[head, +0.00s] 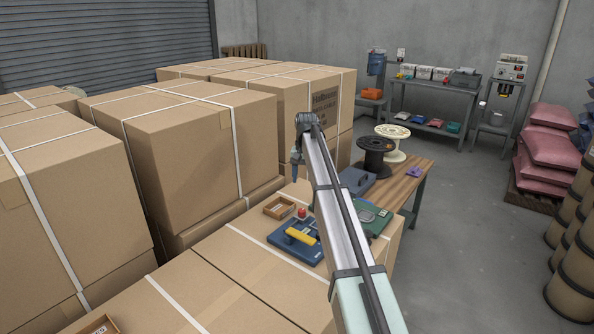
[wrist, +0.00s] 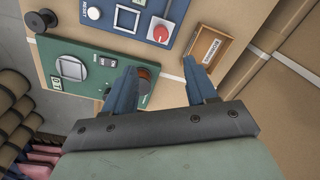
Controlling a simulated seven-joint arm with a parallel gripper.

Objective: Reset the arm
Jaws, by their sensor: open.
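My arm reaches forward from the bottom of the head view. My gripper (head: 296,170) hangs from its far end, above the near carton top and small in that view. In the wrist view my gripper (wrist: 162,78) shows two blue fingers spread apart with nothing between them. Below the fingers lie a green panel (wrist: 85,55), a blue panel (wrist: 185,12) with a red knob, and a small wooden tray (wrist: 222,37) with a label. The left finger overlaps a brown-orange round part on the green panel. I cannot tell the exact height of the fingers above these.
Large strapped cartons (head: 190,140) fill the left. The blue panel with a yellow handle (head: 301,236) sits on a lower carton. A wooden table (head: 408,180) holds a black spool (head: 375,158) and a cream spool (head: 392,142). Grey floor (head: 460,240) is free to the right.

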